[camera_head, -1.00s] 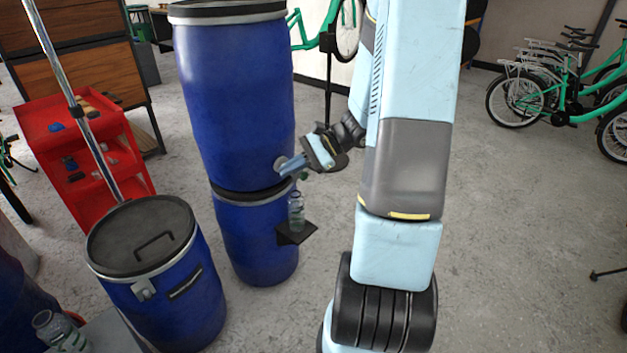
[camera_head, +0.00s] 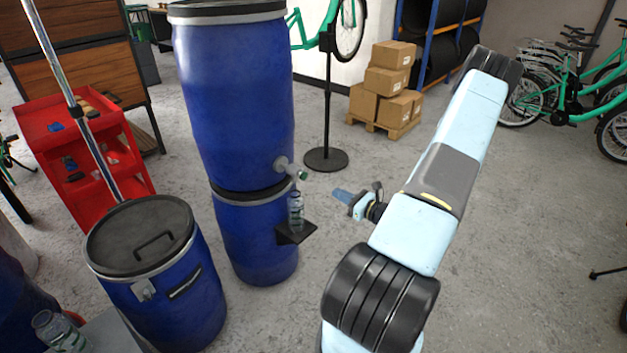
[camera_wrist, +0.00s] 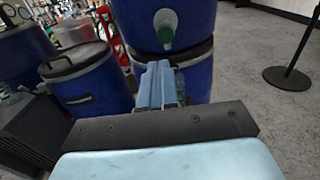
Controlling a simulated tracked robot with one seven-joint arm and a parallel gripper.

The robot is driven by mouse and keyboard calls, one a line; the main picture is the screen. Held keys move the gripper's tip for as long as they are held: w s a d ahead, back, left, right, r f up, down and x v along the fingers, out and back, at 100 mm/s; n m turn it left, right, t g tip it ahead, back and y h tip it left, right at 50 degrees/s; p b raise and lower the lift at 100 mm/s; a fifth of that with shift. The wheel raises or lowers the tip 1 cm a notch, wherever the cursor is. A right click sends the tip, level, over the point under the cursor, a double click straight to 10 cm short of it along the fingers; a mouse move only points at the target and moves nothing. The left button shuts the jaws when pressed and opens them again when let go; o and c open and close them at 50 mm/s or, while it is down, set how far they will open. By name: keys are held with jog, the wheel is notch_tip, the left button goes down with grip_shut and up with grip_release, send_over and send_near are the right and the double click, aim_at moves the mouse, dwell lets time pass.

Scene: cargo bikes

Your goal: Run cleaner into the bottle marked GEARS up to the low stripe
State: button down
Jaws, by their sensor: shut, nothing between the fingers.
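A clear bottle (camera_head: 295,212) stands upright on a small black shelf (camera_head: 297,234) at the side of the lower blue barrel (camera_head: 255,235). The tap (camera_head: 287,168) of the upper blue barrel (camera_head: 235,95), pale with a green part, is just above the bottle's mouth. The tap also shows in the wrist view (camera_wrist: 165,27). I cannot read the bottle's marking or tell its liquid level, and I see no clear stream. My gripper (camera_head: 340,194) is shut and empty, to the right of the bottle and apart from it. In the wrist view its blue fingers (camera_wrist: 158,85) point towards the barrels.
A second clear bottle (camera_head: 58,332) lies tilted or stands at the lower left, its label unreadable. A lidded blue drum (camera_head: 165,290) stands left of the stacked barrels. A red cart (camera_head: 75,145) is behind it. A round stand base (camera_head: 326,160) is on the floor behind my gripper.

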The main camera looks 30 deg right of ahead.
aim_at(305, 175)
jog(key=shift+s+d+f+m+h, duration=0.1)
jog(key=shift+d+f+m+h, duration=0.2)
jog(key=shift+f, duration=0.1)
jog(key=x, duration=1.4)
jog(key=shift+r, duration=0.15)
jog(key=shift+w+a, duration=0.25)
jog(key=shift+w, duration=0.45)
jog(key=shift+w+a+r, duration=0.1)
jog(key=shift+w+r, duration=0.05)
jog(key=shift+w, duration=0.1)
jog(key=shift+w+r+t, duration=0.1)
jog(key=shift+r+t, duration=0.05)
jog(key=shift+t, duration=0.15)
dwell(2.2)
dwell(0.4)
